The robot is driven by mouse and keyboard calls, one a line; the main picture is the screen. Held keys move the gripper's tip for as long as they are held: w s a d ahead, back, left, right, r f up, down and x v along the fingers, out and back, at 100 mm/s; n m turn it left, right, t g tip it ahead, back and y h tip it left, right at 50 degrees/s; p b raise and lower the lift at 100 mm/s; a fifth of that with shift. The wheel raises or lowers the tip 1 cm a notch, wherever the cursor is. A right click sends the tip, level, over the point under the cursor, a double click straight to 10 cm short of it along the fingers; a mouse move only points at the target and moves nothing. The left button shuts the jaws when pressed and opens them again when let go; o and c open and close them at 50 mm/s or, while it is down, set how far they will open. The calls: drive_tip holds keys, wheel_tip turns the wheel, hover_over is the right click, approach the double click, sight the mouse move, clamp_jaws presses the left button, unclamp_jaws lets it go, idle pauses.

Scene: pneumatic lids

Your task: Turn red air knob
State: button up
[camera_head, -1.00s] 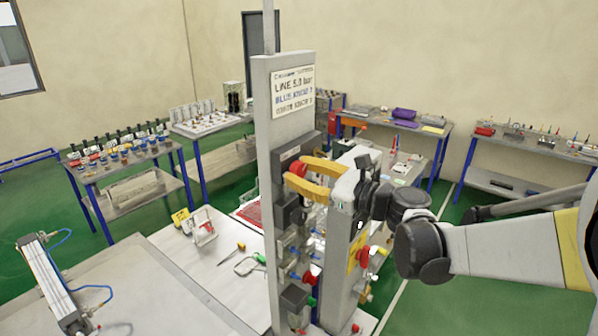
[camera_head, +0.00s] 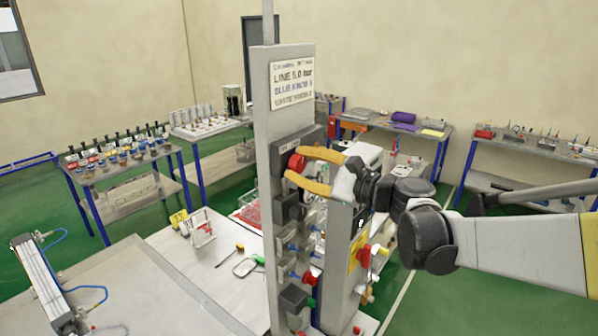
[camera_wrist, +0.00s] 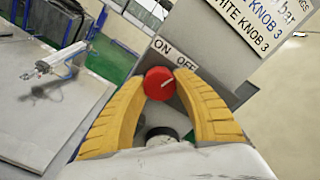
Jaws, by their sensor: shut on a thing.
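The red air knob (camera_wrist: 159,84) is a round red dial with a pale pointer line on its face. It sits below an ON/OFF label (camera_wrist: 175,54) on the grey panel in the wrist view. The pointer slants up to the right, toward OFF. In the head view the red knob (camera_head: 296,163) is near the top of the panel, partly hidden by the fingers. My gripper (camera_head: 292,166) has its yellow fingers on either side of the knob and is shut on it. The wrist view also shows both fingers (camera_wrist: 160,88) around it.
The grey column (camera_head: 262,120) bears a sign (camera_head: 292,83) above the knob. Dark fittings and smaller red and blue knobs (camera_head: 308,277) lie below. A pneumatic cylinder (camera_head: 45,285) lies at left. Tables with parts stand behind.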

drive_tip(key=n+b, duration=0.2)
drive_tip(key=n, duration=0.4)
drive_tip(key=shift+n+b, duration=0.3)
drive_tip(key=n, duration=0.3)
drive_tip(key=n+b, duration=0.1)
drive_tip(key=n, duration=0.1)
drive_tip(key=shift+r+n+b, duration=0.2)
drive_tip(key=shift+n+b, duration=0.1)
drive_tip(key=shift+n, duration=0.1)
drive_tip(key=o, duration=1.2)
drive_tip(key=shift+w, duration=0.1)
drive_tip(key=v, duration=1.2)
drive_tip(key=shift+f, duration=0.1)
